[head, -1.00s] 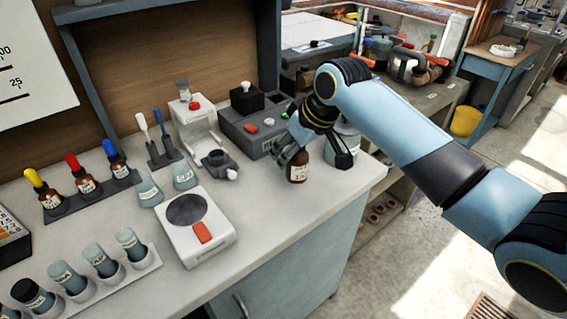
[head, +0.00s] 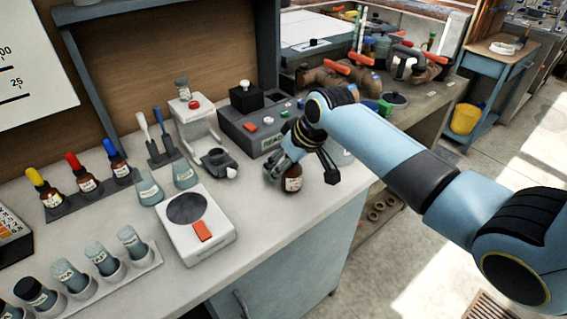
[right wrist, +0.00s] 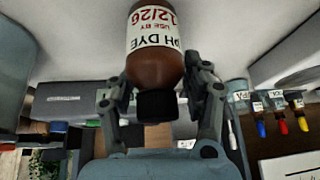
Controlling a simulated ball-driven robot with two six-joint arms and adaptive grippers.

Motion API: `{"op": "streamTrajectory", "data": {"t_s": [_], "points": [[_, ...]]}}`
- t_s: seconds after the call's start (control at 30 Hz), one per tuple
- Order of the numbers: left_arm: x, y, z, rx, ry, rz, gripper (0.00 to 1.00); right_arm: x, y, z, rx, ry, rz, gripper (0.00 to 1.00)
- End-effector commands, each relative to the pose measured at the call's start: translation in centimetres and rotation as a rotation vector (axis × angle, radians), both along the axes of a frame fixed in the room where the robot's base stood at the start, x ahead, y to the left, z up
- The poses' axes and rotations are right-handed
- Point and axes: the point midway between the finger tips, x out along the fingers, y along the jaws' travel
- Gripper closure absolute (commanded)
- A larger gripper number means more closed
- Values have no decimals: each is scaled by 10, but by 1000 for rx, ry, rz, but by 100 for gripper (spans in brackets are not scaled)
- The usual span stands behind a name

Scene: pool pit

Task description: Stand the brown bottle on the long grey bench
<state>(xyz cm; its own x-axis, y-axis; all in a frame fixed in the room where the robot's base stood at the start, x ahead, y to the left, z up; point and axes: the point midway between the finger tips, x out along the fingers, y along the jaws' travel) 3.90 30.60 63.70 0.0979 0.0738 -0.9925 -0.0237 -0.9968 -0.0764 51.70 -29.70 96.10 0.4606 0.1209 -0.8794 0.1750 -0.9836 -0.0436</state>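The brown bottle (head: 293,180) has a white label and is near the right front edge of the pale grey bench (head: 130,285). My right gripper (head: 288,162) is around its upper part and hides the cap in the head view. In the right wrist view the bottle (right wrist: 155,68) is between the two fingers (right wrist: 157,95), which press close on both sides near its shoulder, with its black cap towards the palm. It looks about upright. I cannot tell whether its base touches the bench. My left gripper is not in view.
A white scale (head: 195,228) stands left of the bottle, and a grey box with buttons (head: 255,125) stands behind it. Dropper bottles (head: 85,180) and a rack of vials (head: 85,270) fill the left. Another cluttered bench (head: 425,105) lies behind at the right.

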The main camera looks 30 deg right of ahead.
Motion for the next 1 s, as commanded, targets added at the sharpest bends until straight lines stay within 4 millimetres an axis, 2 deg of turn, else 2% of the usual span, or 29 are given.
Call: {"op": "streamTrajectory", "data": {"t_s": [0.3,0.43,0.57,0.8,1.0], "points": [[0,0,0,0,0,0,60,0,0,1,0,0,0,40],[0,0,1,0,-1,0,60,-3,-1,8,-1,-2,0,40],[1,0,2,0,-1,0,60,-13,-4,28,-1,-3,1,40],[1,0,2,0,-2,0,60,-38,-11,76,-4,-4,2,40],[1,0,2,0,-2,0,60,-51,-14,102,-1,-2,0,40]]}}
